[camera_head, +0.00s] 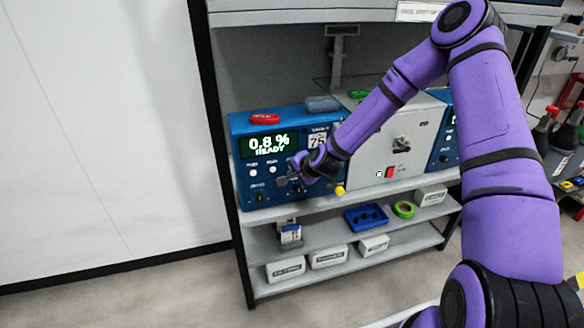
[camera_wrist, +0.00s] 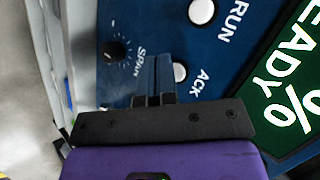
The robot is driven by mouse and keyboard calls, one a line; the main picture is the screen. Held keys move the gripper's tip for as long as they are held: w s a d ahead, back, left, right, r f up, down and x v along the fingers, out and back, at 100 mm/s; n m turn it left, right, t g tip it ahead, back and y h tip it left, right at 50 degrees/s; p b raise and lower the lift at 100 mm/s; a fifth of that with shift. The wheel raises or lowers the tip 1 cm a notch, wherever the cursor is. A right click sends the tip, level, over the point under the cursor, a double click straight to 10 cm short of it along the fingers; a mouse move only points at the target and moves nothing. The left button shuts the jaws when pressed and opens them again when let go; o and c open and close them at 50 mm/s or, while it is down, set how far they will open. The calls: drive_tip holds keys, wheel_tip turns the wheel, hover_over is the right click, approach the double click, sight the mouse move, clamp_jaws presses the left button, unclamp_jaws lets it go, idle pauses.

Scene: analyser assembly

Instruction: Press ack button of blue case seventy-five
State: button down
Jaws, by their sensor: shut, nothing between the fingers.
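The blue case seventy-five (camera_head: 244,150) stands on the shelf at the left, with a "75" label and a lit display (camera_head: 268,144) reading "0.8 %" and "READY". My gripper (camera_head: 280,181) is shut and empty at the case front, just below and right of that button. In the wrist view the shut fingertips (camera_wrist: 155,60) lie beside the ACK button, between it and the "SPAN" lettering. I cannot tell whether they touch the panel.
The white RUN button (camera_wrist: 201,11) sits beside ACK, and a dark knob (camera_wrist: 116,50) is near the fingers. A grey case (camera_head: 368,155) stands right of the blue one, behind my arm. A red object (camera_head: 265,118) lies on top of the blue case.

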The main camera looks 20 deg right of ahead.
drive_tip(key=shift+s, duration=0.4)
drive_tip(key=shift+s, duration=2.5)
drive_tip(key=shift+r, duration=0.1)
